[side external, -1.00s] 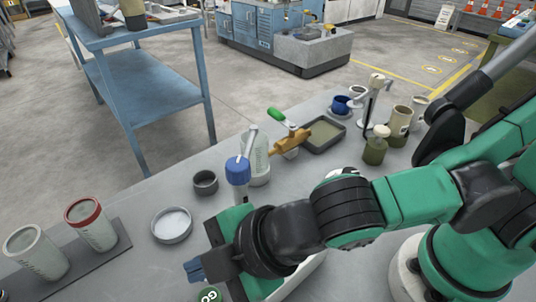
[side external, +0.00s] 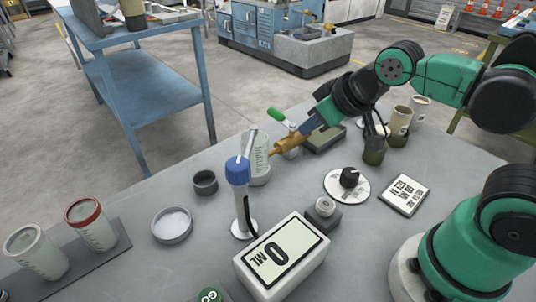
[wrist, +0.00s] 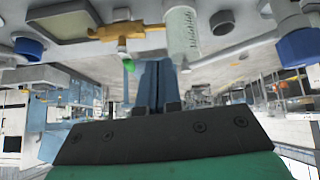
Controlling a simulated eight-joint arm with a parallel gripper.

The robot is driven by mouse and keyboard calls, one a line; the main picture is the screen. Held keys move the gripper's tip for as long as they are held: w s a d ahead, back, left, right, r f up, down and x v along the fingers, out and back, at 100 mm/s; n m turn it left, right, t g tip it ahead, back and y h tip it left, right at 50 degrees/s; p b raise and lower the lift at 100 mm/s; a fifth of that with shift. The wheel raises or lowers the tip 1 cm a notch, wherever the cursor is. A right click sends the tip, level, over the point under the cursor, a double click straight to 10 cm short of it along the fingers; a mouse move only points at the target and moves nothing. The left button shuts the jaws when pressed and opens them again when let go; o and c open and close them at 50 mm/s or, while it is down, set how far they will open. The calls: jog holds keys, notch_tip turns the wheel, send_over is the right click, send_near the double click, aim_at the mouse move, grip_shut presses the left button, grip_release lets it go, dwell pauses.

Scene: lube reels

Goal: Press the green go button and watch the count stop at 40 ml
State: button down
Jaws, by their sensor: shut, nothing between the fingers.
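The green go button (side external: 209,295) shows at the bottom edge of the side external view, partly cut off. Behind it to the right is the white counter box, whose display (side external: 282,254) reads 0 ML. My gripper (side external: 307,129) is shut and empty. It is well away from the button, at the back of the bench beside the brass tap (side external: 282,147) with its green lever (side external: 280,116). In the wrist view my shut blue fingers (wrist: 157,64) are near the brass tap (wrist: 125,31) and green lever (wrist: 129,66); contact cannot be told.
A blue-capped spout stand (side external: 238,175) and a graduated clear jug (side external: 259,165) stand mid-bench. A black-knobbed dial (side external: 347,184), a printed card (side external: 404,194) and a small grey knob block (side external: 323,211) lie to the right. Two cups, one red-rimmed (side external: 88,222), stand at left.

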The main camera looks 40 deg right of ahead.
jog(key=shift+s+d+f+m+g, duration=0.25)
jog(key=shift+s+d+m+g, duration=0.05)
jog(key=shift+s+d+m, duration=0.35)
jog(key=shift+w, duration=0.1)
jog(key=a+r+g, duration=0.1)
jog(key=a, duration=0.4)
jog(key=a+r+g+y, duration=0.1)
jog(key=a, duration=0.4)
jog(key=a+r+g, duration=0.2)
jog(key=a, duration=0.3)
jog(key=shift+r, duration=0.1)
jog(key=r+g+h, duration=0.1)
jog(key=g, duration=0.2)
send_over(210, 296)
jog(key=shift+r, duration=0.15)
notch_tip(210, 296, down, 14)
